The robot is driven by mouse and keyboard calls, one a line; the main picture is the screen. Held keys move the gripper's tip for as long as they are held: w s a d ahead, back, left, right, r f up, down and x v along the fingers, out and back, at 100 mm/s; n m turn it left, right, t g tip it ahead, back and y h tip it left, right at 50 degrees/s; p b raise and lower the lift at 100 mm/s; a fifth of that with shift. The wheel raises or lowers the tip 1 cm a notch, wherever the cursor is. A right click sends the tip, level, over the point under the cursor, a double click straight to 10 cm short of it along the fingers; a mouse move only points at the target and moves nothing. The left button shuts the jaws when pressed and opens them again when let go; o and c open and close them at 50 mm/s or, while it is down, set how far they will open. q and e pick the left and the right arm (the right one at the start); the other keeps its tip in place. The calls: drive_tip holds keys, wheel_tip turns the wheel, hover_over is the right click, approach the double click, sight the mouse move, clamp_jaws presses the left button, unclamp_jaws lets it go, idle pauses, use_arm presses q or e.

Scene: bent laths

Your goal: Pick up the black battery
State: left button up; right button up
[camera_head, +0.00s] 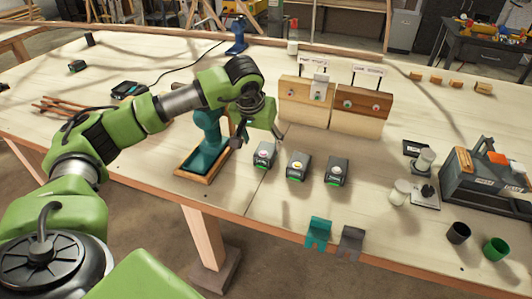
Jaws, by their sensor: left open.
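Three dark battery-like packs stand in a row on the workbench: a left pack (264,156), a middle pack (298,167) and a right pack (337,171). Each has a differently coloured mark on top. Another small black block (77,66) lies at the far left of the bench. I cannot tell for sure which of these is the black battery. My left gripper (257,135) points down, open and empty, above and just behind the left pack, beside the teal drill. My right gripper is not in view.
A teal drill (209,135) stands in a wooden tray (194,172) left of the packs. Wooden blocks with signs (357,110) stand behind. A grey toolbox (483,183), jars and cups fill the right side. Teal (318,233) and grey clips sit at the front edge.

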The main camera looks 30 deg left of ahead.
sight(265, 150)
use_arm(q)
drive_tip(key=p+x, duration=0.1)
drive_tip(key=x, duration=0.2)
drive_tip(key=shift+w, duration=0.1)
drive_tip(key=p+x, duration=0.1)
drive_tip(key=x, duration=0.2)
drive_tip(key=shift+w+f, duration=0.15)
drive_tip(key=shift+f, duration=0.15)
drive_tip(key=shift+w+a+f, duration=0.1)
drive_tip(key=shift+f, duration=0.05)
drive_tip(key=c, duration=1.5)
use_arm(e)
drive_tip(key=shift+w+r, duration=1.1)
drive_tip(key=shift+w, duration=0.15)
